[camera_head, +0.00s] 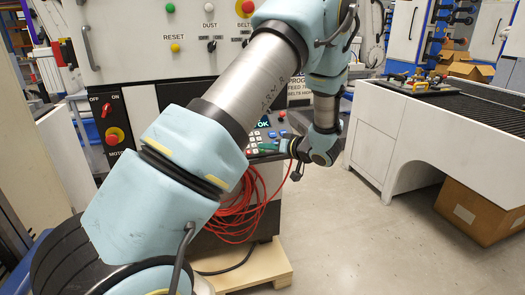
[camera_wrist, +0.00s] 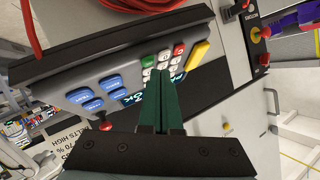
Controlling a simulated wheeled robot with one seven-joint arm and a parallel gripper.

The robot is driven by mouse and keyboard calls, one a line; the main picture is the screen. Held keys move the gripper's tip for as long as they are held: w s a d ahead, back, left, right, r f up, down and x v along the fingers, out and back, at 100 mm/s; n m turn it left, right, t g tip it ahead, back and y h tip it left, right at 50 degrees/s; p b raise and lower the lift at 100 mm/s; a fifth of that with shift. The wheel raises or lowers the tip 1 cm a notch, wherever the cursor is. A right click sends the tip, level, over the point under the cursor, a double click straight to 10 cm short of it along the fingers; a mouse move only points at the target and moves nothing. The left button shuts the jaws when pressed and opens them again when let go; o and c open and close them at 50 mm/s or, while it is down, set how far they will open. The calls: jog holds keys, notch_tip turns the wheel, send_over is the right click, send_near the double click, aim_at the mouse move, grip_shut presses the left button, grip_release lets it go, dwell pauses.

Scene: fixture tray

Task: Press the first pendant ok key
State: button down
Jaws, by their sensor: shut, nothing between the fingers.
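A dark pendant with a keypad (camera_wrist: 52,82) fills the upper part of the wrist view, with several blue keys (camera_wrist: 92,93), small white keys, a green key, a red key (camera_wrist: 179,49) and a yellow bar (camera_wrist: 198,62). In the head view the pendant (camera_head: 262,152) sits at the front of the white machine, with a small screen (camera_head: 264,124) reading OK. My gripper (camera_wrist: 158,75) is shut and empty, its green fingertips over the small keys and hiding some of them. I cannot tell whether they touch a key or read which key is ok.
A coiled red cable (camera_head: 238,210) hangs below the pendant. The machine panel has red, green and yellow buttons and a red stop button (camera_head: 114,136). A white bench (camera_head: 400,135) stands to the right, a cardboard box (camera_head: 478,210) under it. The floor between is clear.

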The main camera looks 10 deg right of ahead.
jog(key=shift+w+f, duration=0.25)
jog(key=shift+f, duration=0.2)
dwell(0.6)
dwell(0.4)
jog(key=shift+s+r+p, duration=0.4)
jog(key=shift+r+p, duration=0.3)
jog(key=shift+p, duration=0.1)
jog(key=r+p, duration=0.1)
jog(key=s+r+p, duration=0.1)
jog(key=r, duration=0.1)
jog(key=s+r+p, duration=0.1)
jog(key=p, duration=0.1)
jog(key=shift+s+d+r, duration=0.15)
jog(key=shift+s, duration=0.1)
